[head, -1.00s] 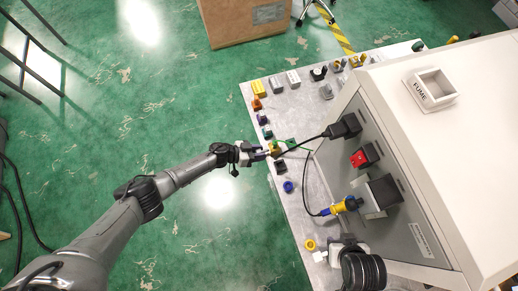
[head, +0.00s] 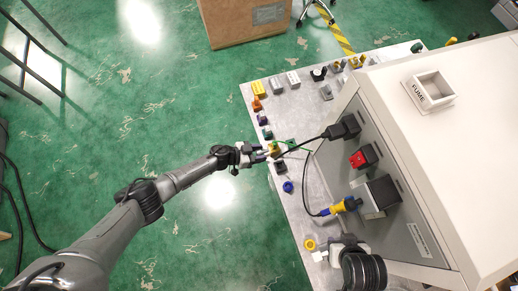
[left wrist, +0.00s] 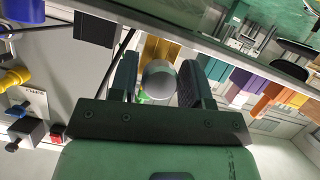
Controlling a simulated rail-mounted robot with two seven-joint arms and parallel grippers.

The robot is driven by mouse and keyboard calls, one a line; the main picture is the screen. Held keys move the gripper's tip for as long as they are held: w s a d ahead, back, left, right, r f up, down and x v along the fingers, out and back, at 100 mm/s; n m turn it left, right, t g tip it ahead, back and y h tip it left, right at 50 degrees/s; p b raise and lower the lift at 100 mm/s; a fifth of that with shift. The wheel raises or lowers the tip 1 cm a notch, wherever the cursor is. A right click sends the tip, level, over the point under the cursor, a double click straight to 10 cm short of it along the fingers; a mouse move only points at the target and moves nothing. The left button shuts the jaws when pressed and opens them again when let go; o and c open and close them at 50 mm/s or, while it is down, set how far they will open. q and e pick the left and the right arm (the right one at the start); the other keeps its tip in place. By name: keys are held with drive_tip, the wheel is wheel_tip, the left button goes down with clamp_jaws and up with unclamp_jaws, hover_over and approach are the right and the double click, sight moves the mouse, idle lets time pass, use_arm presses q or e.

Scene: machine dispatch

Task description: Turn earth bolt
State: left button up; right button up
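The earth bolt shows in the left wrist view as a round grey head (left wrist: 159,80) in front of a yellow block (left wrist: 160,49), with a bit of green beside it. In the head view the yellow block (head: 274,148) sits at the bench's left edge, next to a green piece (head: 291,144). My left gripper (head: 264,152) is open at the block's left side. In the left wrist view its two dark fingers (left wrist: 160,82) stand on either side of the bolt head, with a narrow gap. My right gripper (head: 322,256) is near a yellow ring; its fingers are unclear.
A light cabinet (head: 450,130) with black and red sockets fills the right. A black cable (head: 307,180) hangs in front of it to a yellow-blue plug (head: 345,205). Several coloured blocks line the bench (head: 297,215). Open green floor lies left.

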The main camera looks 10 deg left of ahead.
idle(0.3)
use_arm(q)
drive_tip(key=p+v, duration=0.2)
drive_tip(key=v, duration=1.1)
drive_tip(key=shift+a+r, duration=0.2)
drive_tip(key=shift+a, duration=0.15)
drive_tip(key=shift+s, duration=0.15)
